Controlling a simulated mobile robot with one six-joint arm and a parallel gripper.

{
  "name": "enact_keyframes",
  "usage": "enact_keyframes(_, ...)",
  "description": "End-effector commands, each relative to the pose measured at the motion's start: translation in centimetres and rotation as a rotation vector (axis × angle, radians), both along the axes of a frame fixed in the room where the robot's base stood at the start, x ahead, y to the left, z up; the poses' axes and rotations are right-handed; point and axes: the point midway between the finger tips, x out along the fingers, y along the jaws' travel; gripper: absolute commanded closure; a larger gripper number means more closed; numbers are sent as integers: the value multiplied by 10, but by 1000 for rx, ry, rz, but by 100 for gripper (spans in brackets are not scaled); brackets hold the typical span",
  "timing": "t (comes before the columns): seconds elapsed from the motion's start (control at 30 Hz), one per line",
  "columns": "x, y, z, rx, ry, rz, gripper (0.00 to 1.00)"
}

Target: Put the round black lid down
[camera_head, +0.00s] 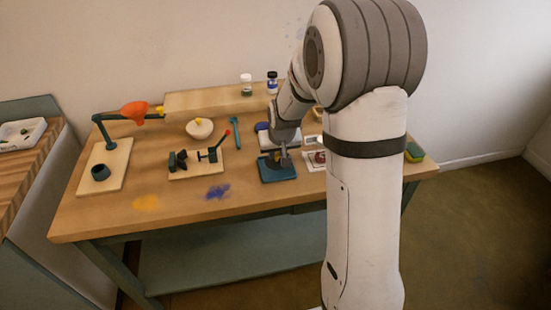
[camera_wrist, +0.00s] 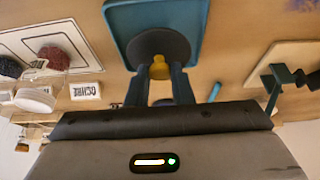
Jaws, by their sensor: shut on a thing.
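The round black lid (camera_wrist: 152,42) with a yellow knob (camera_wrist: 160,68) shows in the wrist view. My gripper (camera_wrist: 159,76) has its two teal fingers shut on the knob, one on each side. The lid overlaps the teal square tray (camera_wrist: 203,22); I cannot tell whether it touches it. In the head view my gripper (camera_head: 283,157) is low over the same tray (camera_head: 280,180), near the table's front edge.
A board with a black clamp-like tool (camera_head: 180,160) stands left of the tray. A white card (camera_wrist: 62,42) with red and dark heaps and an OCHRE label (camera_wrist: 85,91) lie on the other side. A white lidded bowl (camera_head: 199,130) and blue wrench (camera_head: 235,132) are farther back.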

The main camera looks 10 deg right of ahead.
Motion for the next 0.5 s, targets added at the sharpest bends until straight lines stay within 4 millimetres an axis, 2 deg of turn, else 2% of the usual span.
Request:
enact_keyframes(0.03,-1,0,-10,0,7,0,100)
enact_keyframes(0.17,-1,1,-24,0,4,1,100)
enact_keyframes(0.5,0,1,-28,0,2,2,100)
